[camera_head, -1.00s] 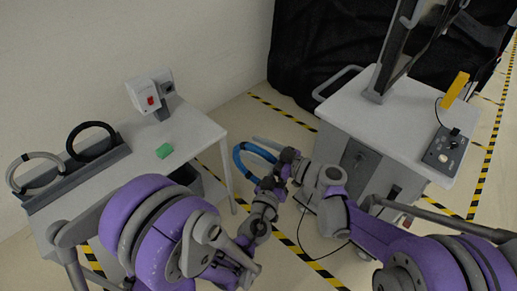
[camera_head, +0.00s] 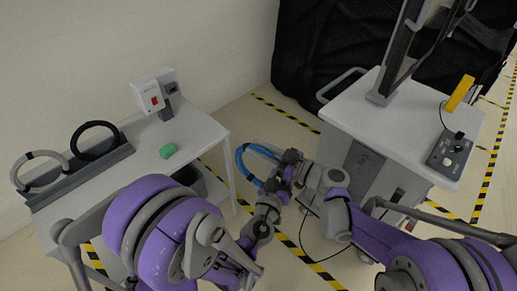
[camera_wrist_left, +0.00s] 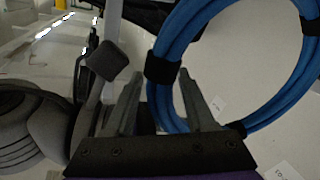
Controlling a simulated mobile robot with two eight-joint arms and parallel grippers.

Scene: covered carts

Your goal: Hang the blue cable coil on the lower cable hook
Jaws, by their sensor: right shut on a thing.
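The blue cable coil (camera_head: 241,164) hangs in the air between the two carts, left of the right-hand cart. My right gripper (camera_head: 287,164) is shut on the coil's right side; its fingertips are partly hidden. My left gripper (camera_head: 268,186) is at the coil's lower edge, its tips hard to make out. In the left wrist view the blue coil (camera_wrist_left: 285,107) with black bands fills the upper right. The left fingers (camera_wrist_left: 160,100) stand apart, with the coil's near side between them in the picture.
The right cart (camera_head: 345,105) bears a control box (camera_head: 450,150). A thin black cable hangs below my right arm.

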